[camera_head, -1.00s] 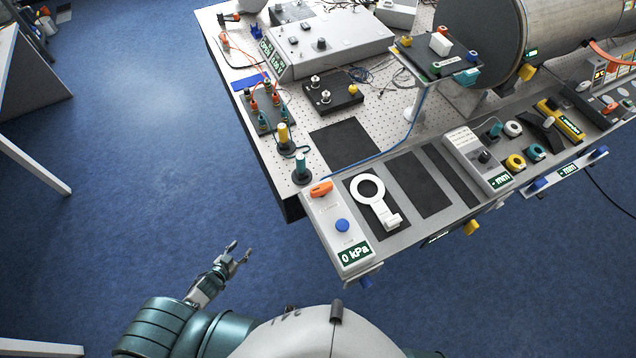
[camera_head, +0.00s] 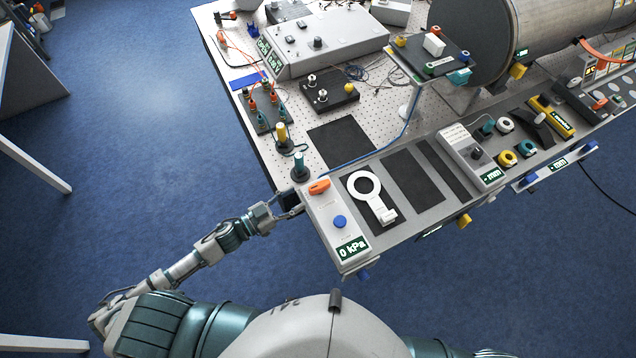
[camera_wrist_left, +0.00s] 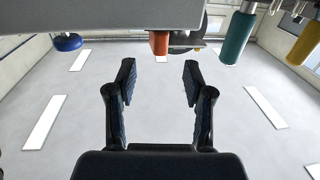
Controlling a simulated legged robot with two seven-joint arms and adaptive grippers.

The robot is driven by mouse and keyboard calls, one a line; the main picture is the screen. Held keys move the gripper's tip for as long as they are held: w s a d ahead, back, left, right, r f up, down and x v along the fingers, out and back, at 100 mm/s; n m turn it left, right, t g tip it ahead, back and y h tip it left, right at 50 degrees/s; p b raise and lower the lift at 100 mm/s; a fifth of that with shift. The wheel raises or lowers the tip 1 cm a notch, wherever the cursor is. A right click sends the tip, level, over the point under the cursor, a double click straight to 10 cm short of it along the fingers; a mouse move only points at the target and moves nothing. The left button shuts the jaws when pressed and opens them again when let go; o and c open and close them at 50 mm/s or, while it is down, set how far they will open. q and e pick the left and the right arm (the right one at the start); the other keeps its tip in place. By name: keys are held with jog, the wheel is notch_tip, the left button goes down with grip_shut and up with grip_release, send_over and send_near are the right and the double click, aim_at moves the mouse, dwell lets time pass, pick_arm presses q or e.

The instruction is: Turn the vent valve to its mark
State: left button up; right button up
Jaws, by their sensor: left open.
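The orange handle (camera_head: 319,187), which looks like the vent valve, sits on the grey box (camera_head: 325,213) with the blue button (camera_head: 339,222) and the 0 kPa display (camera_head: 352,247). Any mark beside it is too small to make out. My left gripper (camera_head: 299,208) is at the left edge of this box, its fingertips partly hidden. In the left wrist view my left gripper (camera_wrist_left: 158,75) is open and empty, with the orange handle (camera_wrist_left: 159,42) beyond and between the fingertips, apart from them. The blue button (camera_wrist_left: 67,42) shows at the left there. My right gripper is not in view.
A teal post (camera_head: 299,167) and a yellow post (camera_head: 282,136) stand close behind the box; they also show at the right in the left wrist view. A white ring-shaped tool (camera_head: 366,187) lies right of the box. Open blue floor (camera_head: 170,130) is to the left.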

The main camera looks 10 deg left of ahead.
aim_at(319, 184)
pick_arm(q)
jog(key=p+x, duration=0.1)
jog(key=x, duration=0.8)
jog(key=shift+d, duration=0.2)
jog(key=shift+a, duration=0.1)
jog(key=shift+c, duration=0.3)
jog(key=c, duration=0.4)
grip_shut()
